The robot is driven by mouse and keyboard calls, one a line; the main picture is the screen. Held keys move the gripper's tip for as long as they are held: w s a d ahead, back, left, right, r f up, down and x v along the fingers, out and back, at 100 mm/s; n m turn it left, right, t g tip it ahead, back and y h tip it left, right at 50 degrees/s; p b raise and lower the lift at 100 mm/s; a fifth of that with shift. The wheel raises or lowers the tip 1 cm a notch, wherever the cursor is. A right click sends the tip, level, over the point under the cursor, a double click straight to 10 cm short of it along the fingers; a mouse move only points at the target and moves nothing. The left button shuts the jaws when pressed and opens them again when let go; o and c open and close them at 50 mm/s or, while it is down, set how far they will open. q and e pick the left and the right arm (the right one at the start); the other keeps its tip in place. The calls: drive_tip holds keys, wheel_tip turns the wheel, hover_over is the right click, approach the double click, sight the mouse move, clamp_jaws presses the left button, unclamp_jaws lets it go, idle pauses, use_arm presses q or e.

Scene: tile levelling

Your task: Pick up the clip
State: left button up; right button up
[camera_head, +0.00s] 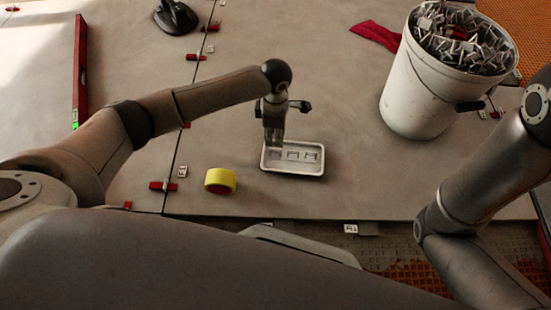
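A small white tray (318,171) lies on the large grey tile, in the middle of the view. Small metal clips (310,156) lie in a row inside it. My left gripper (273,144) points down over the tray's left end, close to the leftmost clip and partly in front of it. Its fingers look close together, but the view is too small to tell whether they are open or shut, or whether they touch a clip. My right arm shows at the right edge; its gripper is out of view.
A white bucket (415,95) full of metal clips stands at the back right, by a red cloth (376,36). A yellow tape roll (220,180) sits left of the tray. A red level (80,65) and a black suction cup (176,18) lie further back. Red wedges (163,186) line the joint.

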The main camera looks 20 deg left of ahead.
sight(276, 151)
use_arm(q)
wheel_tip(276, 151, down, 6)
drive_tip(key=b, duration=0.3)
drive_tip(key=shift+r, duration=0.25)
drive_tip(key=f+b, duration=0.5)
drive_tip(key=shift+w+f, duration=0.1)
drive_tip(key=shift+w, duration=0.15)
clamp_jaws()
